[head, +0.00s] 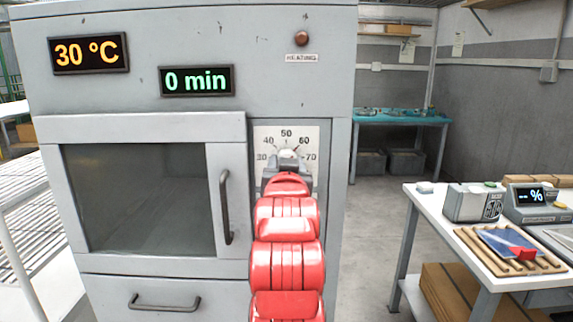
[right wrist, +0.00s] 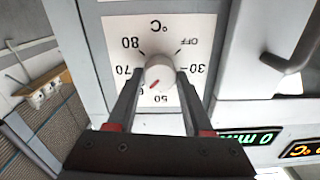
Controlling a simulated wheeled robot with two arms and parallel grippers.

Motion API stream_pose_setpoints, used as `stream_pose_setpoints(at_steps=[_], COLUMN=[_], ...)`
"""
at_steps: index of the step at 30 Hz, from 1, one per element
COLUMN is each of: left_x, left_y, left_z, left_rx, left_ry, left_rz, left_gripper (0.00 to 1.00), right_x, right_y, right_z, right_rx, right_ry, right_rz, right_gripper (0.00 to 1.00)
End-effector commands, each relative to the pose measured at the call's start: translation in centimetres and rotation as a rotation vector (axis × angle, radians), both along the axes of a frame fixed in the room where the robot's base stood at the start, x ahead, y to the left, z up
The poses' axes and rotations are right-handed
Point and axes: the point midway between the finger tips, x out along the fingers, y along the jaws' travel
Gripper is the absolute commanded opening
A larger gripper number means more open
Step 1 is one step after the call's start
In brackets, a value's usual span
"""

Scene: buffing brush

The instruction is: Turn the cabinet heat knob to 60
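The heat knob (right wrist: 160,72) is a pale round dial on a white scale plate (right wrist: 187,28), which appears upside down in the right wrist view. Its red pointer mark slants down-left in that view, toward the 60 mark, whose label is partly hidden by a finger. My right gripper (right wrist: 160,75) has one finger on each side of the knob, with what look like narrow gaps, so it appears open around it. In the head view my red right arm hides the lower plate, and the gripper (head: 288,162) is at the knob (head: 288,156). My left gripper is out of view.
The grey cabinet's orange display (head: 88,53) reads 30 °C and the green display (head: 197,81) reads 0 min. The heating lamp (head: 301,39) looks unlit. A door handle (head: 226,207) stands left of the knob. A white table (head: 425,205) with devices is at right.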

Motion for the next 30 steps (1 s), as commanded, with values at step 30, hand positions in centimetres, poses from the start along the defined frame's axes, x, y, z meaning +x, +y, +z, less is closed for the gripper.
stream_pose_setpoints(at_steps=[30], left_x=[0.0], left_y=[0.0], left_z=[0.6], left_rx=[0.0], left_ry=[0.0], left_rz=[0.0], left_gripper=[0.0], right_x=[-11.0], right_y=[0.2], right_z=[0.3], right_rx=[0.0], right_ry=[-0.005], right_rz=[0.006], right_gripper=[0.81])
